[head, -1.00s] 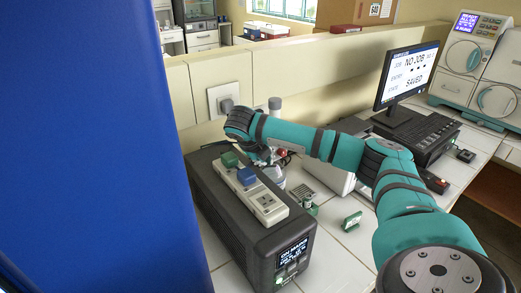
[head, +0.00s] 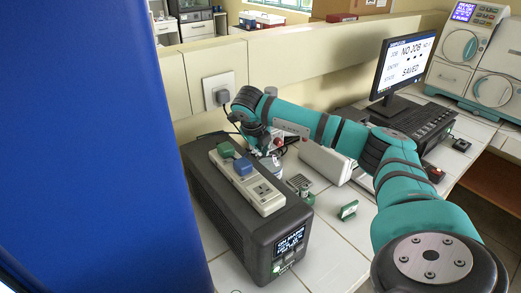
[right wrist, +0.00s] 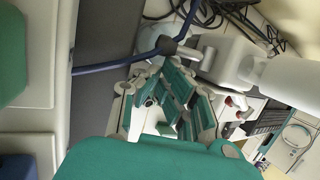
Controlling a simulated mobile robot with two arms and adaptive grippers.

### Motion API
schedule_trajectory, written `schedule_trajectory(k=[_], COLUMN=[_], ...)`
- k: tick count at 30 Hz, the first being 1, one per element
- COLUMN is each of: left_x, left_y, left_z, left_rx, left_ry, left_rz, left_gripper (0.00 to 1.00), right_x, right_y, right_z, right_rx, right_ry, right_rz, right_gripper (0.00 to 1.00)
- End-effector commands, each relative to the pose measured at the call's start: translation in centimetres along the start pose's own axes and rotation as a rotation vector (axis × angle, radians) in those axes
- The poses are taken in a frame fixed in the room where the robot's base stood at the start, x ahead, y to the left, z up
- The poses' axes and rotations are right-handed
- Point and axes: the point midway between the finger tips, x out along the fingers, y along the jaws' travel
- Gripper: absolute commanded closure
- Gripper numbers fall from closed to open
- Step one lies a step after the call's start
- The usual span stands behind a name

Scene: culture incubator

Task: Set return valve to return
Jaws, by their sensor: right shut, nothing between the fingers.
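My right gripper (head: 268,148) reaches over the bench behind the black power unit, partly hidden by my own wrist in the head view. In the right wrist view, its teal-padded fingers (right wrist: 178,92) are shut with nothing between them. A small red part (head: 278,142) shows beside the gripper in the head view; I cannot tell whether it is the return valve. In the right wrist view, a dark blue tube with a dark joint (right wrist: 167,45) passes close to the fingers; whether they touch is unclear. No valve label or setting is readable. My left gripper is not in view.
The black power unit (head: 228,222) carries a socket strip (head: 262,195) with green and blue plugs. A small green item (head: 348,210) lies on the tiles. A monitor (head: 405,68) stands at the right. A blue panel (head: 85,150) blocks the left side.

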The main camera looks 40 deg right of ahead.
Motion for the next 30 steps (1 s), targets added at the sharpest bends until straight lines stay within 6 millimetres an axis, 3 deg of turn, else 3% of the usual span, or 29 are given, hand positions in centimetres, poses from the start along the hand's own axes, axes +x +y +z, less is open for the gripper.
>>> schedule_trajectory(k=[9, 24, 30], left_x=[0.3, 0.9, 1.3], left_y=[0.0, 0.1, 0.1], left_z=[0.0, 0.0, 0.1], left_rx=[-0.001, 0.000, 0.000], left_ry=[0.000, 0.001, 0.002], left_rz=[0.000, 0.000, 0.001], left_gripper=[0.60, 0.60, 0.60], right_x=[-0.2, -0.7, -1.1], right_y=[-0.1, -0.1, -0.3], right_z=[0.1, 0.2, 0.3], right_rx=[0.031, 0.029, 0.060], right_ry=[-0.001, -0.003, -0.003], right_rz=[0.113, 0.110, 0.221], right_gripper=[1.00, 1.00, 1.00])
